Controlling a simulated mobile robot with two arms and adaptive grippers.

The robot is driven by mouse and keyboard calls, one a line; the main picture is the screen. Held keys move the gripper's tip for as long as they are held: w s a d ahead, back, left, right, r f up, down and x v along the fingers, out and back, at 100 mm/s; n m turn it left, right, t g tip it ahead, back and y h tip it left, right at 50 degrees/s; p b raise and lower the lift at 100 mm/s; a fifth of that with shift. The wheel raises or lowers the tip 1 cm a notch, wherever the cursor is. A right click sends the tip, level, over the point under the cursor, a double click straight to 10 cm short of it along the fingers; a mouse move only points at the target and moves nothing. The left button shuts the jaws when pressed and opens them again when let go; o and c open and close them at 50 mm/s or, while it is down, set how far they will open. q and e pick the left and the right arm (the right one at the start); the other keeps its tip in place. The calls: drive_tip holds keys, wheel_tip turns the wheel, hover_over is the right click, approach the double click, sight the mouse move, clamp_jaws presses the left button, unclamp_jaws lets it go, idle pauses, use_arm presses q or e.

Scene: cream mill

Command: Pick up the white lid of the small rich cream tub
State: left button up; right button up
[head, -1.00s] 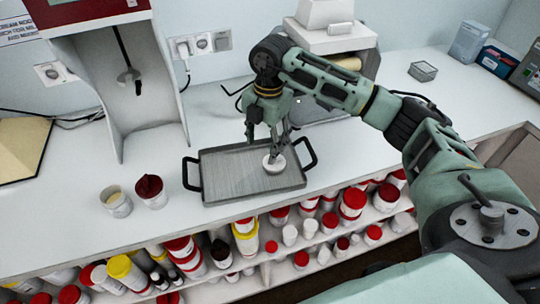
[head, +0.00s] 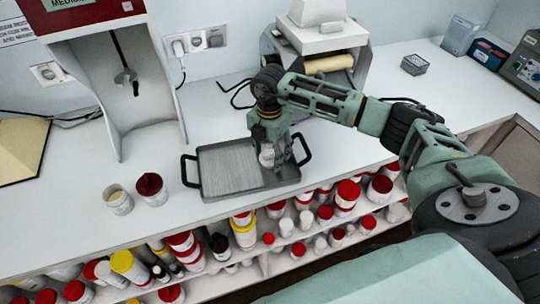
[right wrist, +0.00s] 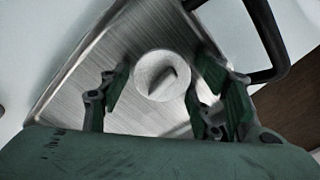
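The white lid (right wrist: 162,76) is round with a raised bar across its top. It lies on the grey metal tray (head: 219,174), near the tray's right side. In the head view the lid (head: 267,158) is partly hidden by my right gripper (head: 280,162). My right gripper (right wrist: 162,92) points down over the tray, open, with a finger on each side of the lid and a gap on both sides. Two open tubs stand left of the tray: one with pale cream (head: 118,199) and one with dark red contents (head: 151,189). My left gripper is out of view.
The tray has dark handles (head: 302,149) at both ends. A mixing machine (head: 110,70) stands at the back left and a roller machine (head: 318,55) behind my right arm. Shelves below hold several bottles and jars (head: 243,232). The counter left of the tubs is mostly clear.

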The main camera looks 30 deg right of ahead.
drive_tip(key=c, duration=0.5)
drive_tip(key=shift+o, duration=0.2)
drive_tip(key=shift+r, duration=0.2)
